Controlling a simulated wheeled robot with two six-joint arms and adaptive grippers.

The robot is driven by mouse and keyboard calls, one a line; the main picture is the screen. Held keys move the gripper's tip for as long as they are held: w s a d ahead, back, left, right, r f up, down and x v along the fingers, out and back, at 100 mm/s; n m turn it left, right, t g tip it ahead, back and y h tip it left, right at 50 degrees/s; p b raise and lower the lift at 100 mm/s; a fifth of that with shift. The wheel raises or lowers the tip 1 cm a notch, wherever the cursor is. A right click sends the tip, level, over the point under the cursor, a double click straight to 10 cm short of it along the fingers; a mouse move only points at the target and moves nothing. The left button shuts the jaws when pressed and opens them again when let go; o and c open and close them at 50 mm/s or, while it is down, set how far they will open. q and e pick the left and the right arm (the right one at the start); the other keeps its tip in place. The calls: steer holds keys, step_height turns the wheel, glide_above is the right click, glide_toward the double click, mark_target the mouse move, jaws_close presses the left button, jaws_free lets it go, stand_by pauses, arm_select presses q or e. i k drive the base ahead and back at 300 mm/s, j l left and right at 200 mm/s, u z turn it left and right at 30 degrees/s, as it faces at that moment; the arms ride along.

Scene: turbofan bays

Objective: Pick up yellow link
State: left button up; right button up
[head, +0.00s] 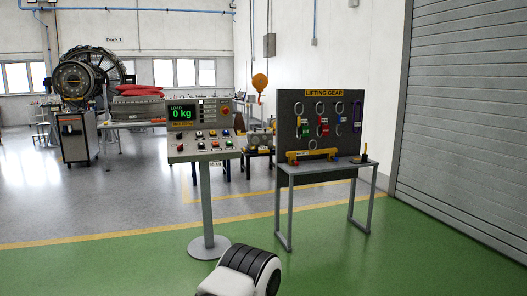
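A black board headed LIFTING GEAR (324,93) stands on a grey table (325,167) right of centre. Metal rings and coloured green, red, blue and purple pieces hang on it. A yellow bar (311,155) lies along the table's front left, below the board. A small yellow piece (365,157) is at the table's right end. I cannot tell which yellow thing is the link; they are too small to make out. Neither of my grippers is in view. Only a white and black part of mine shows at the bottom.
A control console (200,140) on a post, its screen reading 0 kg, stands left of the table. An orange hoist hook (260,83) hangs behind. A turbofan (82,78) is far left. Green floor (370,260) in front is clear. A grey shutter (470,110) is right.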

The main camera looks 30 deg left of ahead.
mark_target(299, 121)
steer(key=i+j+u, duration=0.1)
steer(key=i+j, duration=0.25)
steer(key=i, duration=0.25)
steer(key=i+j+u, duration=0.1)
steer(key=i+j, duration=0.25)
steer(key=i, duration=0.25)
steer(key=i+j+u, duration=0.1)
steer(key=i+j, duration=0.15)
steer(key=i, duration=0.35)
steer(key=i+j+u, duration=0.1)
steer(key=i+j, duration=0.15)
steer(key=i, duration=0.4)
steer(key=i+j+u, duration=0.1)
steer(key=i, duration=0.5)
steer(key=i+j+u, duration=0.15)
steer(key=i, duration=0.5)
